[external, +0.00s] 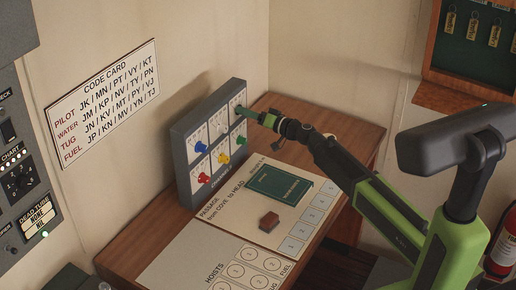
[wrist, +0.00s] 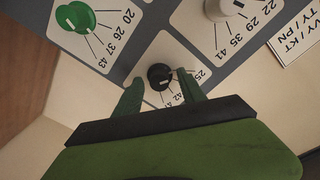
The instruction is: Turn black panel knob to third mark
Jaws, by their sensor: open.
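The black knob (wrist: 159,76) sits on a white plate of the grey panel, between the fingers of my gripper (wrist: 158,90) in the wrist view. The fingers are apart, one on each side of it; I cannot tell whether either touches it. Lines fan out from the knob to printed numbers; 25 and 42 are readable, others are partly covered by my gripper. A pale pointer line shows on the knob, but which mark it meets is unclear. In the external view my gripper (external: 248,113) is at the upper right of the panel (external: 184,164) and hides the black knob.
Blue (external: 201,147), red (external: 204,178), yellow (external: 224,158) and green (external: 241,140) knobs sit close by on the panel. A code card (external: 103,100) hangs on the wall. A green book (external: 280,186) and a brown block (external: 269,221) lie on the desk in front.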

